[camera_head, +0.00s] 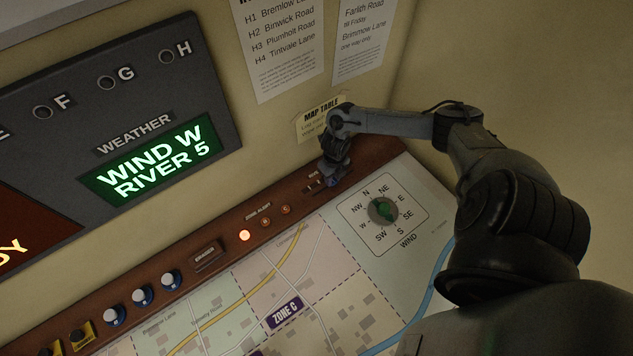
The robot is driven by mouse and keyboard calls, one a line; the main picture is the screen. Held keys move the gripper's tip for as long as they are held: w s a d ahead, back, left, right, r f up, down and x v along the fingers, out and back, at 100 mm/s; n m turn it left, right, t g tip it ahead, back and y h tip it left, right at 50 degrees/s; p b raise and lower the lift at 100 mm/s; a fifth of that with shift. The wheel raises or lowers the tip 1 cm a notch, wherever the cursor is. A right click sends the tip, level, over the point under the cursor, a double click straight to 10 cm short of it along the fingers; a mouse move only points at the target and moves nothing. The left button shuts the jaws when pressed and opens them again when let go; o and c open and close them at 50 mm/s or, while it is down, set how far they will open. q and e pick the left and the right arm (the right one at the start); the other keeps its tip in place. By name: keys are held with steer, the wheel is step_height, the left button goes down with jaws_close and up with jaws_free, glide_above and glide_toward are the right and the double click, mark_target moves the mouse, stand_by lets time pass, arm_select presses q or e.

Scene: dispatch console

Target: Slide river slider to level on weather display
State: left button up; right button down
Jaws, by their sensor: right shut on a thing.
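My right gripper (332,180) is down at the right part of the brown console ledge, at the river slider (315,184). It is shut on the slider's knob, which is mostly hidden by the gripper. Part of the slider's track and small markings show just left of the gripper, too small to read. My left gripper is not in view.
A green wind dial (382,209) with compass letters sits on the map table (345,262). Left along the ledge are lit and unlit zone alert buttons (245,235), a dark labelled block (207,254) and several blue-based knobs (142,296). Paper notices hang above.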

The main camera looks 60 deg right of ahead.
steer(key=s+d, duration=0.1)
steer(key=d, duration=0.1)
steer(key=s+d+b, duration=0.1)
steer(key=d, duration=0.2)
steer(key=s+d, duration=0.2)
steer(key=shift+d+b, duration=0.2)
steer(key=shift+b, duration=0.1)
steer(key=shift+s+d, duration=0.1)
steer(key=shift+d, duration=0.15)
steer(key=c, duration=1.3)
jaws_free()
steer(key=o, duration=0.4)
steer(key=shift+s+d, duration=0.1)
steer(key=shift+d, duration=0.05)
steer(key=shift+r, duration=0.1)
